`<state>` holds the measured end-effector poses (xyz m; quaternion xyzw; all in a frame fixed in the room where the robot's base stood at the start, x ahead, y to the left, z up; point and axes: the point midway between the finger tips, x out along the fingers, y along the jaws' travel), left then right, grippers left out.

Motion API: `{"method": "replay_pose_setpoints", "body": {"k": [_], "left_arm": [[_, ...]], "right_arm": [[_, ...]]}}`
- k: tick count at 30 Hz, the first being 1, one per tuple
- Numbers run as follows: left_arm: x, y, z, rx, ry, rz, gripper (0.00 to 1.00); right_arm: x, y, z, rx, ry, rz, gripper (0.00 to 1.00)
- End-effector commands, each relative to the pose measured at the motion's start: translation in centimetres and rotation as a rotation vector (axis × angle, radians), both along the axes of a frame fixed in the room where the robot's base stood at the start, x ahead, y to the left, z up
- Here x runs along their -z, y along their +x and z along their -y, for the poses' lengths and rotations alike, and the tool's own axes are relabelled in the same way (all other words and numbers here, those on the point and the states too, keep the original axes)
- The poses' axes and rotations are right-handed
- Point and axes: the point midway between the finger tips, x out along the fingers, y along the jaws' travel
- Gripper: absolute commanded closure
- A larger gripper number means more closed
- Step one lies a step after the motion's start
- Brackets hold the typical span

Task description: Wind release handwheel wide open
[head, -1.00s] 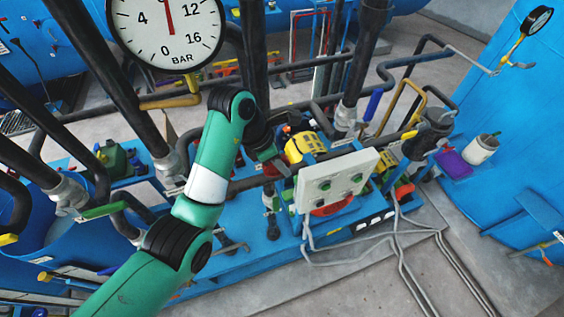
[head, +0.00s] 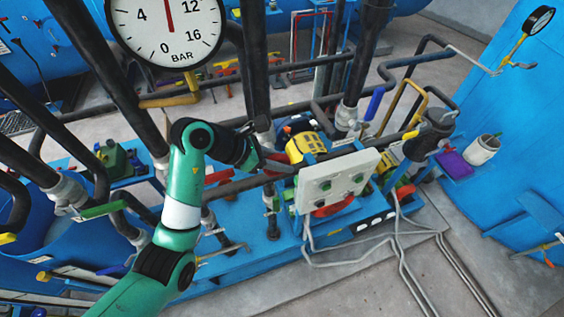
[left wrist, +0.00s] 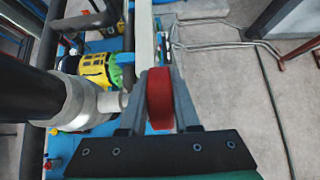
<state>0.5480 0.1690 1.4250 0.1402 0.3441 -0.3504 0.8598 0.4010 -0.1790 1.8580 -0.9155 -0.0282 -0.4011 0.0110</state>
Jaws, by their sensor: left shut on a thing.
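A red piece (left wrist: 160,98), which looks like the edge of the release handwheel, sits between the two grey fingers of my left gripper (left wrist: 160,84) in the left wrist view. The fingers are closed on it from both sides. In the head view my left gripper (head: 276,164) is beside the pipework, just left of the pale control box. The wheel is mostly hidden there by the gripper and pipes. How far it is turned cannot be told. My right gripper is not in view.
The pale control box (head: 338,180) stands close to the right of my gripper. A yellow motor (head: 302,147) is behind it. Dark vertical pipes stand close by. A large pressure gauge (head: 168,25) points nearly straight up. Open floor (head: 470,265) lies at the right.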

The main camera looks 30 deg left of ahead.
Motion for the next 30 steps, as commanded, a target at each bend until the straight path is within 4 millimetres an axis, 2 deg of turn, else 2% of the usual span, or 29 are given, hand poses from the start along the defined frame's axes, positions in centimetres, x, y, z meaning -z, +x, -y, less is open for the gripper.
{"method": "replay_pose_setpoints", "body": {"k": [9,26,27,30], "left_arm": [[-0.2,-0.1,-0.1,-0.001,-0.114,0.118,1.00],[-0.5,-0.1,0.0,0.001,-0.144,0.149,1.00],[-0.4,-0.1,0.0,0.001,-0.144,0.149,0.66],[-0.4,-0.1,0.0,0.001,-0.143,0.148,0.48]], "right_arm": [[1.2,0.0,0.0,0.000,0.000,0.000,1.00],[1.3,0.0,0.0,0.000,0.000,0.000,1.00],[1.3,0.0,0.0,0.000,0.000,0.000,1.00],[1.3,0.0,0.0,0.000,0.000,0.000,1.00]]}}
